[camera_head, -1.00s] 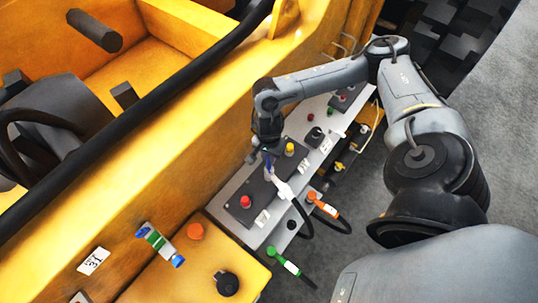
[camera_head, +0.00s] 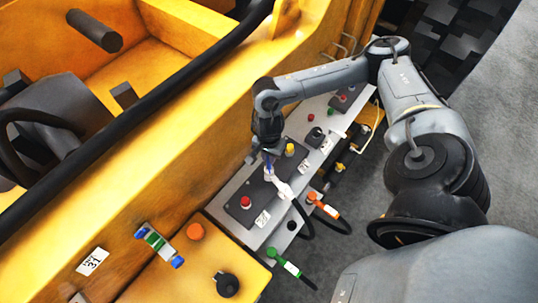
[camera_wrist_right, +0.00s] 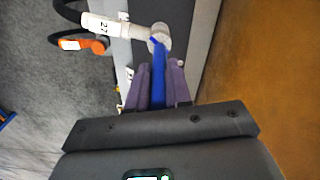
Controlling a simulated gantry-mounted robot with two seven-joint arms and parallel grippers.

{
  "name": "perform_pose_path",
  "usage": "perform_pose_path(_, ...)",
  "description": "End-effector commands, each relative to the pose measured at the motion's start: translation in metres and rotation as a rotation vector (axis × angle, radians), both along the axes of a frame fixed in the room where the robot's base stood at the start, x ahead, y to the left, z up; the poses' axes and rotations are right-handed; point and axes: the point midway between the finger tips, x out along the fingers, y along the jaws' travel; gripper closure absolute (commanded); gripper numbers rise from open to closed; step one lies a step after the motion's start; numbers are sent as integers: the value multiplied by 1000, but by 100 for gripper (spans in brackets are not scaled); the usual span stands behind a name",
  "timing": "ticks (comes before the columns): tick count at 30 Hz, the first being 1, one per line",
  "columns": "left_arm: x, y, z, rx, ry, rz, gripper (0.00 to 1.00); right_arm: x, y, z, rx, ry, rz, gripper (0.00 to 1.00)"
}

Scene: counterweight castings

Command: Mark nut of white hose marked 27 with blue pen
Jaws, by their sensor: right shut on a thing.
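The white hose marked 27 (camera_wrist_right: 105,26) lies at the top of the right wrist view, with a pale nut (camera_wrist_right: 160,36) at its right end. It also shows in the head view (camera_head: 285,190), over the grey panel. My right gripper (camera_wrist_right: 158,82) is shut on a blue pen (camera_wrist_right: 158,68). The pen's far end overlaps the nut in the right wrist view; a thin blue line lies there, and I cannot tell whether it is the tip or ink. In the head view the right gripper (camera_head: 268,150) is just above the nut. My left gripper is not in view.
An orange-ended hose (camera_head: 326,208) and a green-ended hose (camera_head: 284,262) hang beside the grey panel (camera_head: 225,200). The panel carries red (camera_head: 246,202) and yellow (camera_head: 290,149) buttons. A yellow machine wall (camera_head: 180,150) stands close on the left. Grey floor lies open at right.

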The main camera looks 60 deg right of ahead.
Motion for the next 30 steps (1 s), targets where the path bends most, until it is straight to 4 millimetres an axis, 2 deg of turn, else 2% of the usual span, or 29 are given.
perform_pose_path(11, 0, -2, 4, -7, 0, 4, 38, -1, -1, 4, -2, 3, -1, 100)
perform_pose_path(30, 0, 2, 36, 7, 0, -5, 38, 0, 0, 55, -1, 0, 0, 100)
